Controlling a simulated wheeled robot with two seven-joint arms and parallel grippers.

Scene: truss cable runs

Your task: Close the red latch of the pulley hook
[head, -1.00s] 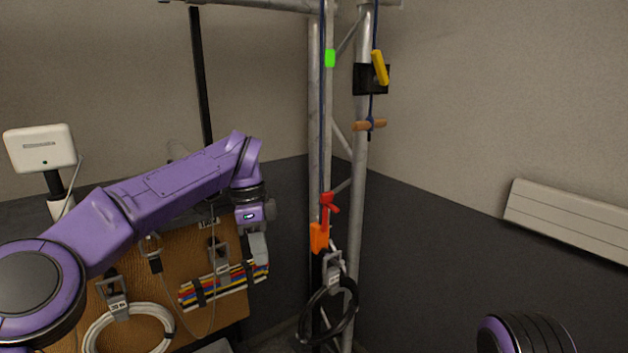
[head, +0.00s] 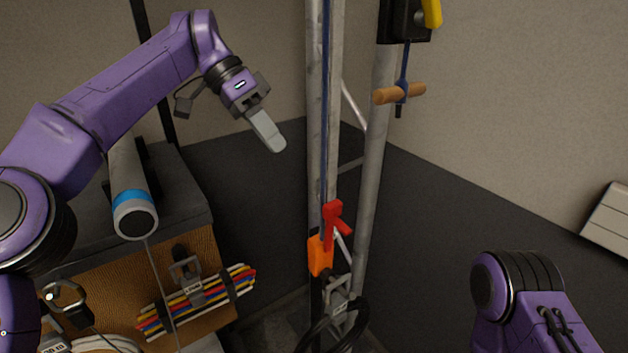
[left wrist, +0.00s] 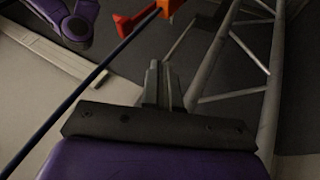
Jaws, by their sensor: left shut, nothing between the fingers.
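The red latch (head: 332,222) sticks up from the top of the orange pulley hook body (head: 320,255), beside the blue rope and the truss. A grey clip with a black cable coil (head: 338,300) hangs below it. My left gripper (head: 276,144) is shut and empty, above and to the left of the latch and clear of it. In the left wrist view the shut fingers (left wrist: 160,84) point toward the truss; the red latch (left wrist: 135,18) and part of the orange body (left wrist: 170,6) show beyond them at the top. My right gripper is out of view.
The blue rope (head: 325,120) runs down along the truss post (head: 313,90). A wooden toggle (head: 398,93) and a yellow lever (head: 432,12) are at the upper right. A brown board with coloured cables (head: 196,302) stands lower left. Air between gripper and latch looks free.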

